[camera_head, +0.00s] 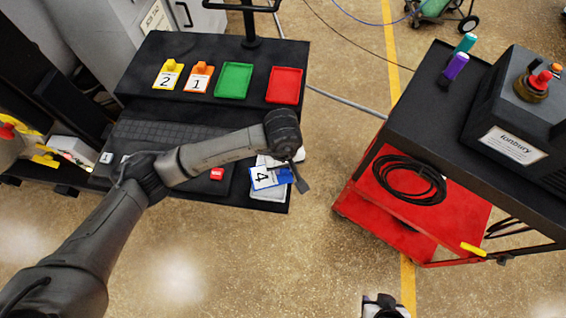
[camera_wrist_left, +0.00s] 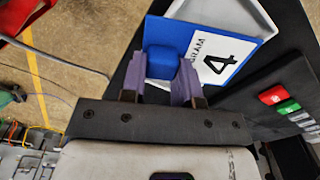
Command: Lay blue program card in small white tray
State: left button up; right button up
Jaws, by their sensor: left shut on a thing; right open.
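The blue program card (camera_head: 257,180), marked with a black 4 on white, is at the right end of the black console. My left gripper (camera_head: 287,173) is shut on the card's blue block; the wrist view shows both purple fingers (camera_wrist_left: 171,78) around this block. The blue card (camera_wrist_left: 238,55) overlaps the small white tray (camera_wrist_left: 262,14) in the wrist view. The white tray (camera_head: 272,194) shows partly around the card in the head view. I cannot tell whether the card touches the tray floor. My right gripper (camera_head: 383,303) is open at the bottom edge, partly cut off.
Yellow card 2 (camera_head: 168,76), orange card 1 (camera_head: 198,78), a green tray (camera_head: 234,80) and a red tray (camera_head: 285,85) sit on the back shelf. A keyboard (camera_head: 170,137) lies in front. A red cart (camera_head: 365,200) with a dark top stands right, across open floor.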

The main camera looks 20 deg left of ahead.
pick_arm(q)
jog(key=shift+f, duration=0.15)
jog(key=o, duration=0.9)
jog(key=shift+r, duration=0.3)
notch_tip(320, 180, up, 12)
jog(key=shift+r+p, duration=0.25)
jog(key=shift+p, duration=0.1)
